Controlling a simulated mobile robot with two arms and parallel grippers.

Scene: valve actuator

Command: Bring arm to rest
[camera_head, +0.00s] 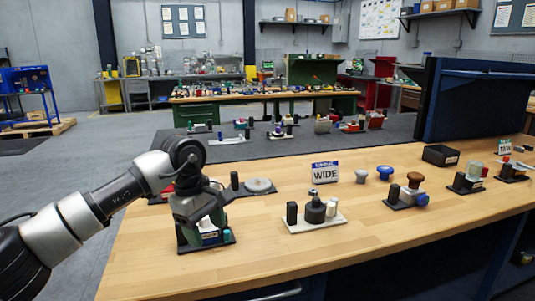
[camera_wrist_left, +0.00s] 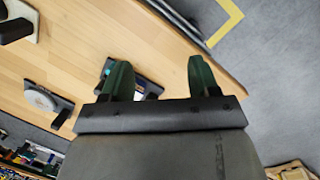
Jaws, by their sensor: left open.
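My left arm (camera_head: 95,205) comes in from the left of the head view and bends down over the workbench's left part. My left gripper (camera_head: 205,228) hangs there, partly hiding a small fixture on a dark base (camera_head: 222,238) with a teal knob. In the left wrist view, the two green fingers of my left gripper (camera_wrist_left: 159,68) are spread apart, with nothing held between them. The fixture's dark base (camera_wrist_left: 150,88) shows beyond and beside the left finger; I cannot tell the exact gap. My right gripper is in neither view.
To the right are a fixture with a brown knob (camera_head: 408,189) and a black bin (camera_head: 440,156). Bare wood lies in front. The wrist view shows grey floor (camera_wrist_left: 270,80) past the bench edge.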

